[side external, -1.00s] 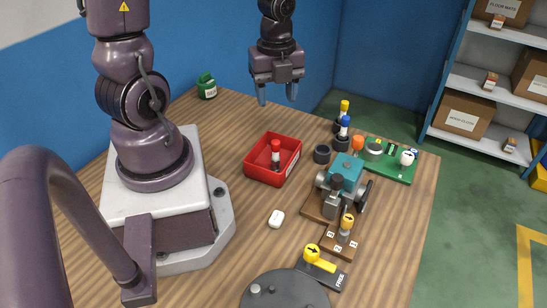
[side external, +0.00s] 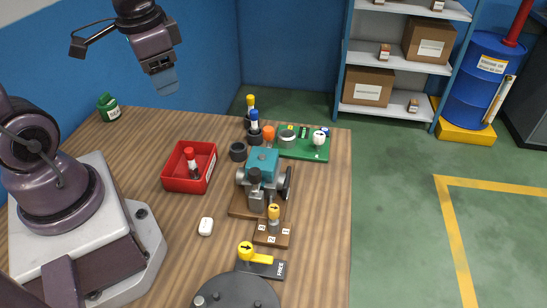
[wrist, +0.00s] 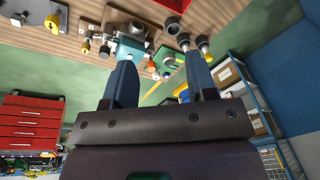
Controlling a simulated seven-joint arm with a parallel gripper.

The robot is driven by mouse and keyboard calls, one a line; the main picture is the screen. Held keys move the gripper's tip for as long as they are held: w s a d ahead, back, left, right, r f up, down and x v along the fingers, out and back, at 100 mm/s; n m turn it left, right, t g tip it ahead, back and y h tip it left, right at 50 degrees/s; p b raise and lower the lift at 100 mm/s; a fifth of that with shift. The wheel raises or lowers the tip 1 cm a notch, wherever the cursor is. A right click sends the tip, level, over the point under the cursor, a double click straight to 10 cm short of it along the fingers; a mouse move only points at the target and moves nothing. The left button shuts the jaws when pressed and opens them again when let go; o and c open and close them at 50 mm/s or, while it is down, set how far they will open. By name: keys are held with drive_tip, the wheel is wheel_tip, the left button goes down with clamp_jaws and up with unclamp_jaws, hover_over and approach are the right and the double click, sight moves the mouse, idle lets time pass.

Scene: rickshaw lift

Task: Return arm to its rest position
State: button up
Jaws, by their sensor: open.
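My gripper (side external: 163,78) hangs empty in the air above the back of the wooden table (side external: 140,135), seen from its side in the side external view. It is well above and behind the red bin (side external: 176,182) and touches nothing. In the wrist view the two blue fingers of my gripper (wrist: 160,85) stand wide apart with nothing between them.
The red bin holds a red-capped bottle (side external: 190,158). A teal machine (side external: 262,163), a green board (side external: 300,147), a yellow lever (side external: 250,252) and a grey disc (side external: 235,292) stand on the table. A green container (side external: 108,107) is at the back left. Shelves (side external: 400,60) stand beyond.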

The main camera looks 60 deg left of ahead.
drive_tip(key=s+d+r+t+h, duration=0.1)
drive_tip(key=s+d+r+t, duration=0.1)
drive_tip(key=d+r+t, duration=0.2)
drive_tip(key=shift+d+r+n, duration=0.3)
drive_tip(key=shift+d+r, duration=0.9)
drive_tip(key=shift+r, duration=0.65)
